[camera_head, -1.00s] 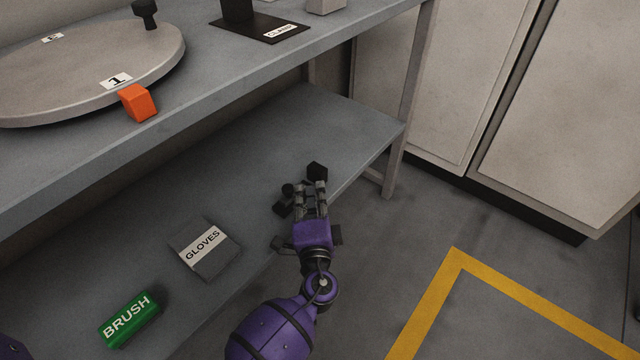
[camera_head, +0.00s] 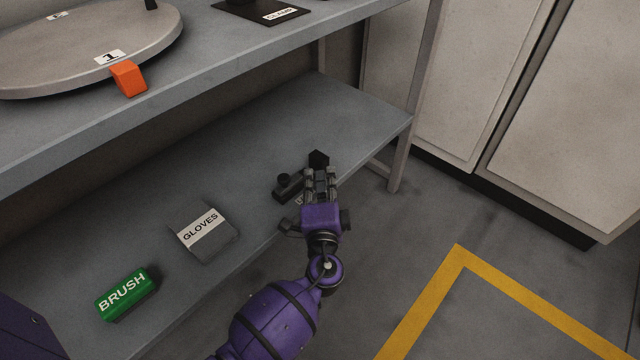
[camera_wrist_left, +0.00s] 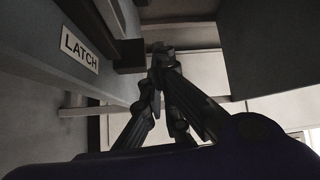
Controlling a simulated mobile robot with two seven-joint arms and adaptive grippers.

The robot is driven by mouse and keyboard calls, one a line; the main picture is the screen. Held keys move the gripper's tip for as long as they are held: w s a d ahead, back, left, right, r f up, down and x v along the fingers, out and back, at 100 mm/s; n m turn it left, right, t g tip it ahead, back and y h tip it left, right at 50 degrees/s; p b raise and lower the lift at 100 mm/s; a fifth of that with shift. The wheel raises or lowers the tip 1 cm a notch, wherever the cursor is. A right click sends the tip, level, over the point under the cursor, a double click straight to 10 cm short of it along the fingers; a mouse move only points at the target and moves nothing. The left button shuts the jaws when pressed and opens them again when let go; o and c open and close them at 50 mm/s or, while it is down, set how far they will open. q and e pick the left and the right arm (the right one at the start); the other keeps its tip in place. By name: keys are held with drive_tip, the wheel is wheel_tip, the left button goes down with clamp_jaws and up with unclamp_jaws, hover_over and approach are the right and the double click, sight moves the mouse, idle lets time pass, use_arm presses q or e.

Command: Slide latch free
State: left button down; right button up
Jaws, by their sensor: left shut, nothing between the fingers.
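The latch (camera_head: 290,187) is a dark bar with a round knob at the front edge of the lower shelf. A black block (camera_head: 318,158) stands just beyond my fingertips; I cannot tell whether it belongs to the latch. The LATCH label (camera_wrist_left: 80,48) shows clearly in the left wrist view. My left gripper (camera_head: 318,172) is shut and empty, just right of the latch's bar, pointing away from me at the shelf edge. Its fingers come together in the left wrist view (camera_wrist_left: 163,55). I cannot tell whether they touch the latch or block. My right gripper is out of view.
Above, a round plate marked 1 (camera_head: 60,70) and an orange block (camera_head: 128,78) sit at the bench edge. Open floor lies right, before pale cabinets (camera_head: 560,120).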

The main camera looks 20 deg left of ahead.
use_arm(q)
drive_tip(key=p+v, duration=0.1)
drive_tip(key=v, duration=0.9)
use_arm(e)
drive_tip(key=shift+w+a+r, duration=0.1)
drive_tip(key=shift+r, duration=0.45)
use_arm(q)
drive_tip(key=shift+d, duration=0.1)
